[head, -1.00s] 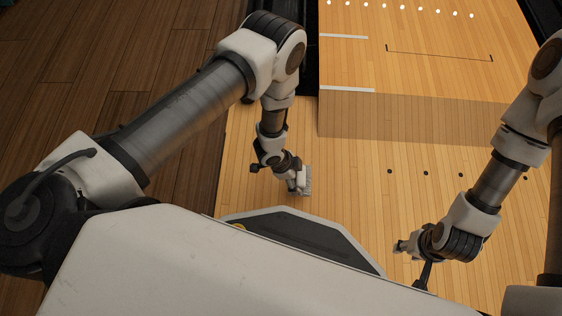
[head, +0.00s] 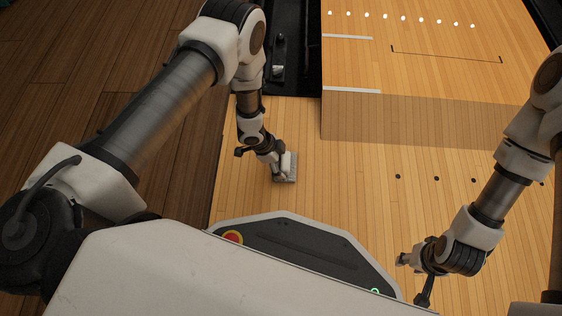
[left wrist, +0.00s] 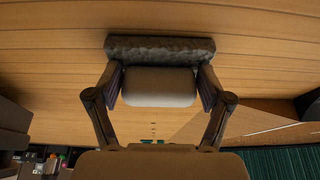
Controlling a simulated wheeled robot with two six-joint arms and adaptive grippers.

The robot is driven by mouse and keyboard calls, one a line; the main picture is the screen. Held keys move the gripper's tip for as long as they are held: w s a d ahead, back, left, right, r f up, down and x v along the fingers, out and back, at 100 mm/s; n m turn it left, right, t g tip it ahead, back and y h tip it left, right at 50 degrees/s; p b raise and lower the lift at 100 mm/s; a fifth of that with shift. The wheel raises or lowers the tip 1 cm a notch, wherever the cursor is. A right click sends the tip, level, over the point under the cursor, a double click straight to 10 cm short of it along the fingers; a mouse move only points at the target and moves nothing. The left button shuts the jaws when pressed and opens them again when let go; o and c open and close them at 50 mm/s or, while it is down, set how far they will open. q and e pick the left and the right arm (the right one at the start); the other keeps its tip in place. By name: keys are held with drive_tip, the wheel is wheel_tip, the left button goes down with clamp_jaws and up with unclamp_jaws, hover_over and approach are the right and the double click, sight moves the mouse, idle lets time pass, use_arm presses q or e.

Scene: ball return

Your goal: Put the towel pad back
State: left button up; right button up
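The towel pad (head: 288,180) shows in the head view as a pale block on a flat grey base, at the end of my left arm. In the left wrist view its smooth grey block (left wrist: 160,88) sits between my left gripper's fingers, with a rough dark-grey padded part (left wrist: 160,48) beyond the fingertips. My left gripper (head: 279,165) is shut on the block, with a finger against each side. I cannot tell whether the pad touches the wooden surface. My right gripper (head: 402,259) is low at the right, apart from the pad; its finger opening is too small to judge.
The pale wooden lane (head: 340,200) is mostly clear around the pad. A dark channel (head: 290,60) runs along the lane's left side behind the left gripper. Darker floorboards (head: 80,50) lie further left. Small coloured things (left wrist: 62,160) show at the lower left of the wrist view.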

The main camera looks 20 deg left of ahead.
use_arm(q)
drive_tip(key=shift+o, duration=0.9)
drive_tip(key=shift+r, duration=0.2)
drive_tip(key=p+v, duration=0.7)
drive_tip(key=v, duration=0.5)
drive_tip(key=s+a+r+n+y, duration=0.2)
drive_tip(key=s+a+r+n, duration=0.1)
drive_tip(key=s+n, duration=0.4)
drive_tip(key=s+a+r+n+g+y, duration=0.1)
drive_tip(key=s+a+r+n+y, duration=0.1)
drive_tip(key=s+n, duration=0.6)
drive_tip(key=s+a+r, duration=0.1)
drive_tip(key=s, duration=0.3)
drive_tip(key=shift+r, duration=0.2)
